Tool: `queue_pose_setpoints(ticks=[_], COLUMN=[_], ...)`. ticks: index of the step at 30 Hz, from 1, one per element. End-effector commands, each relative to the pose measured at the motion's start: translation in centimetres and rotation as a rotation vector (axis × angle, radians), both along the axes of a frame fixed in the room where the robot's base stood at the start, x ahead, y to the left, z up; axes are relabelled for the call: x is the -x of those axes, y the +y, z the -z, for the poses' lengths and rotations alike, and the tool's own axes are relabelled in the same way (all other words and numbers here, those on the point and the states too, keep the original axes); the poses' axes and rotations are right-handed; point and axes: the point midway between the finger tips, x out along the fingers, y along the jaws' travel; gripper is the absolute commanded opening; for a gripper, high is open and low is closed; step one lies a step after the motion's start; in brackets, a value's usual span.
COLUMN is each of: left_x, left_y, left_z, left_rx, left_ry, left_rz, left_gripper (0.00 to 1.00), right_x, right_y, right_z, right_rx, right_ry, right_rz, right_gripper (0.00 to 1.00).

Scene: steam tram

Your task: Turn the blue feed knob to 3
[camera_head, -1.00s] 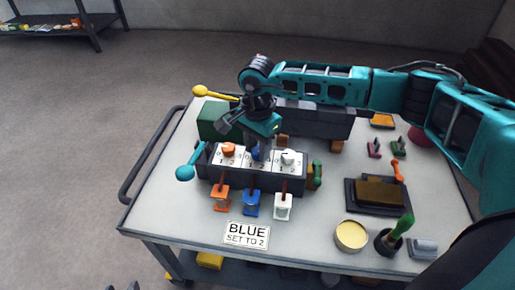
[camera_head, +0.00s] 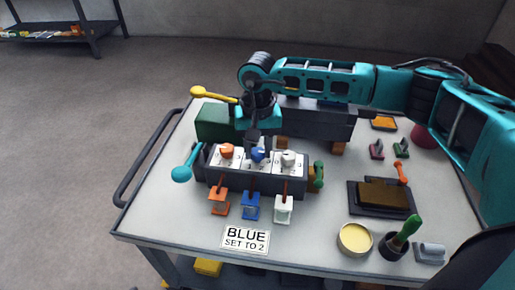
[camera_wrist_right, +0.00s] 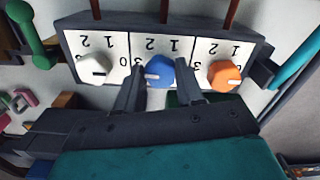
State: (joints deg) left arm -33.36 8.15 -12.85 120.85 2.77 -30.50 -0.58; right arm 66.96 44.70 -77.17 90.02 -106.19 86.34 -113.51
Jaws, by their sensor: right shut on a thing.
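The blue feed knob (camera_head: 258,156) is the middle one of three on the control box; it also shows in the wrist view (camera_wrist_right: 160,70). In the wrist view, upside down, its white mark lies on the picture's left, on the side of the 3. My right gripper (camera_head: 257,147) comes down from above, its fingers on either side of the knob and shut on it in the wrist view (camera_wrist_right: 160,84). The fingers hide part of the dial. A sign (camera_head: 246,239) reads "BLUE SET TO 2". My left gripper is out of view.
The orange knob (camera_head: 227,151) and white knob (camera_head: 288,158) stand close on either side. Orange, blue and white levers stick out in front. Yellow and teal ball-ended levers (camera_head: 181,174) rise at the left. A cream-filled tin (camera_head: 354,239) stands front right.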

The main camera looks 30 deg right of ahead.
Motion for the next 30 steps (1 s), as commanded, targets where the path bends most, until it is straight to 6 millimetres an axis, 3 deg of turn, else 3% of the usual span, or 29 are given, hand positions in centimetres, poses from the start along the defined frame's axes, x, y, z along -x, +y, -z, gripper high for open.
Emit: queue_pose_setpoints(ticks=[21,22,30], left_x=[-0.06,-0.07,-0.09], left_y=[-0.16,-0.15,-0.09], left_z=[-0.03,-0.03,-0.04], left_rx=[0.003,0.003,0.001], left_ry=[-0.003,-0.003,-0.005], left_rz=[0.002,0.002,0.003], left_gripper=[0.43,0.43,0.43], right_x=[-0.07,-0.07,-0.02], right_y=[0.05,0.05,0.02], right_z=[-0.16,-0.16,-0.07], right_rx=[-0.002,-0.002,-0.001], right_ry=[-0.004,-0.004,-0.001], right_rz=[-0.078,-0.078,-0.076], right_gripper=[0.07,0.39,0.63])
